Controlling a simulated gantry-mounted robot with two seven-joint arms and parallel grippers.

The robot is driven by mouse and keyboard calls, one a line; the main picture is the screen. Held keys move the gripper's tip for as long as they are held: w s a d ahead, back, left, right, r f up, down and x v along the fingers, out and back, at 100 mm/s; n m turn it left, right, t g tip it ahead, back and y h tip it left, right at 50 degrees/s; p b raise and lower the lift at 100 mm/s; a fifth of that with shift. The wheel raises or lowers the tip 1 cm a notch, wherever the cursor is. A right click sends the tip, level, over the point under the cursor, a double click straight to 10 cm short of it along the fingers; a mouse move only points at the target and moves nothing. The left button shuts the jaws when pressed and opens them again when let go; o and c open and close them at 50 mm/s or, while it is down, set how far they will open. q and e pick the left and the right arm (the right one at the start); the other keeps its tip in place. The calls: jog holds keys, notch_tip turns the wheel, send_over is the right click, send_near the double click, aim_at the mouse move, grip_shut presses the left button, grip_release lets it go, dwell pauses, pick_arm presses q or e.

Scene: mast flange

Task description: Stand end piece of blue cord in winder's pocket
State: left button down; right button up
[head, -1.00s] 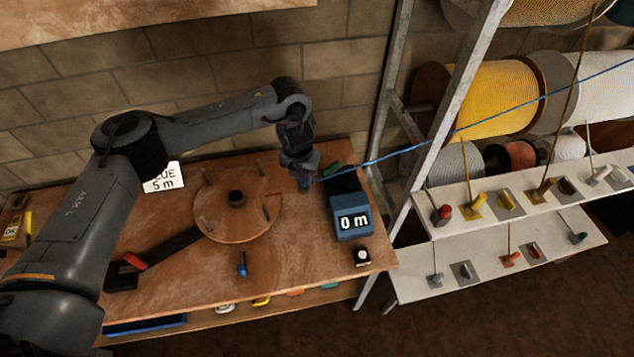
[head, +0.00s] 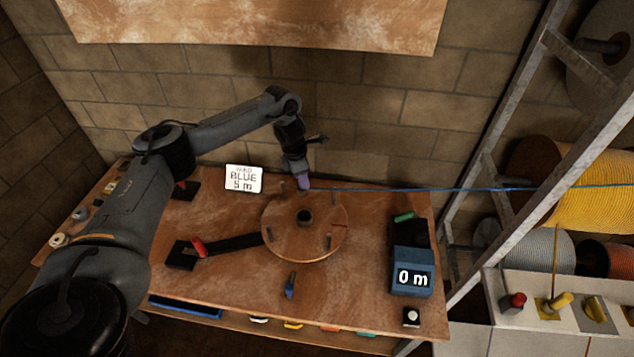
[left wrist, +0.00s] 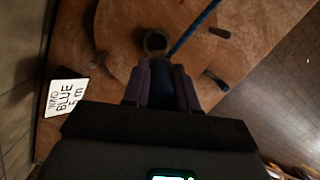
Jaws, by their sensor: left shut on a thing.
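The winder (head: 285,243) is a round wooden disc with a dark central hub (head: 305,217) and several short pegs. In the left wrist view the hub (left wrist: 155,41) lies just beyond the fingertips. My left gripper (head: 303,184) is at the disc's back rim, pointing down, shut on the blue end piece (left wrist: 162,86), mostly hidden between its fingers. The blue cord (head: 430,189) runs from the gripper to the right, nearly level; it also shows in the left wrist view (left wrist: 196,30). I cannot make out the pocket. My right gripper is not in view.
A red-handled crank arm (head: 235,244) reaches left from the disc. A card reading BLUE 5 m (head: 244,179) stands behind left. A blue counter (head: 411,272) showing 0 m is at right. A blue-handled item (head: 290,286) lies in front. The rack (head: 530,120) holds rope spools.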

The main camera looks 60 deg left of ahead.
pick_arm(q)
jog(key=shift+s, duration=0.1)
dwell(0.4)
jog(key=shift+r, duration=0.1)
jog(key=shift+f+b, duration=1.2)
jog(key=shift+f, duration=1.6)
jog(key=shift+f+b, duration=2.85)
jog(key=shift+f, duration=1.75)
jog(key=c, duration=0.8)
grip_release()
